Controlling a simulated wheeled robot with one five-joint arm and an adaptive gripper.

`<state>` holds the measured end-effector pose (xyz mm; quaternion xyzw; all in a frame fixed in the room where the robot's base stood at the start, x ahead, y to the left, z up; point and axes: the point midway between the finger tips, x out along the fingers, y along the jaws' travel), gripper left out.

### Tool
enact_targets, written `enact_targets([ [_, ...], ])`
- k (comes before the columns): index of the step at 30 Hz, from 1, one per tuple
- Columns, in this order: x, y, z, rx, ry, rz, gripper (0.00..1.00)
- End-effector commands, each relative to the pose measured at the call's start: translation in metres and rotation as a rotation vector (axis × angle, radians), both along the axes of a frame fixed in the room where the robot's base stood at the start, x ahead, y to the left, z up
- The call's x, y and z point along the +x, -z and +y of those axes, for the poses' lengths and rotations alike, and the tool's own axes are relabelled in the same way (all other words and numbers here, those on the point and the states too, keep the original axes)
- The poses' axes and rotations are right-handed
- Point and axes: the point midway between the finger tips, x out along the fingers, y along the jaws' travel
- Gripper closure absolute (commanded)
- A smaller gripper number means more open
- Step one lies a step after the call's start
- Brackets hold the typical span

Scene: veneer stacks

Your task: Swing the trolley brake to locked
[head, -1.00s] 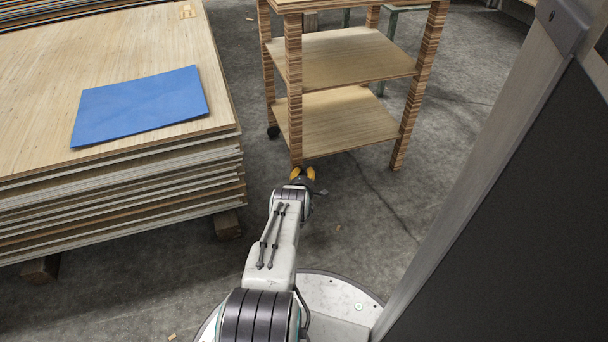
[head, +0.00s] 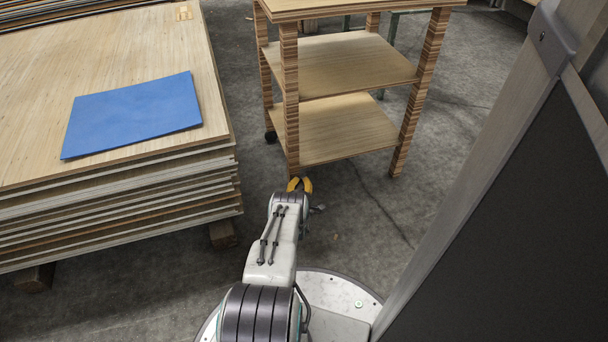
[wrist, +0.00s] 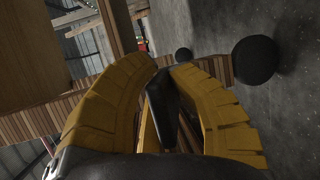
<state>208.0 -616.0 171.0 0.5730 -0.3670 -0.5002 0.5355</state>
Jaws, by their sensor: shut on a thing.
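The trolley (head: 345,62) is a wooden frame with shelves and layered-ply legs, ahead of me in the head view. My gripper (head: 299,184), with yellow fingers, is low at the foot of its near left leg. In the wrist view my gripper (wrist: 164,75) is shut on a dark, tapered piece that looks like the brake lever (wrist: 165,110). The fingers hide part of it. In the head view the lever is hidden behind the gripper and wrist. I cannot tell its exact setting.
A large veneer stack (head: 120,200) with a blue sheet (head: 133,115) on top stands at the left on wooden bearers. Two black castors (wrist: 255,60) show in the wrist view. A dark panel with a pale frame (head: 505,200) fills the right. Grey floor (head: 375,215) is open between.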

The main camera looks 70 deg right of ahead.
Motion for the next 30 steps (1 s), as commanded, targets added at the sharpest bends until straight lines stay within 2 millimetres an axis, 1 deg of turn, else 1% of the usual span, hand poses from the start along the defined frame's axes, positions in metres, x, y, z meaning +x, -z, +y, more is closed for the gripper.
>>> enact_targets([
  [1, -0.0011, 0.0061, 0.0073, -0.009, 0.0, -0.008, 1.0],
  [4, -0.0016, 0.0114, 0.0108, -0.062, 0.003, -0.046, 1.0],
  [9, -0.0016, 0.0081, 0.01, -0.11, 0.005, -0.08, 1.0],
  [18, -0.0016, 0.0064, 0.0097, -0.112, 0.005, -0.081, 1.0],
  [19, -0.0016, 0.0063, 0.0097, -0.113, 0.005, -0.082, 0.8],
  [22, -0.0015, 0.006, 0.0097, -0.113, 0.005, -0.082, 0.71],
  [23, -0.0015, 0.0059, 0.0097, -0.114, 0.005, -0.083, 0.69],
  [30, -0.0013, 0.0054, 0.0098, -0.115, 0.005, -0.083, 0.69],
])
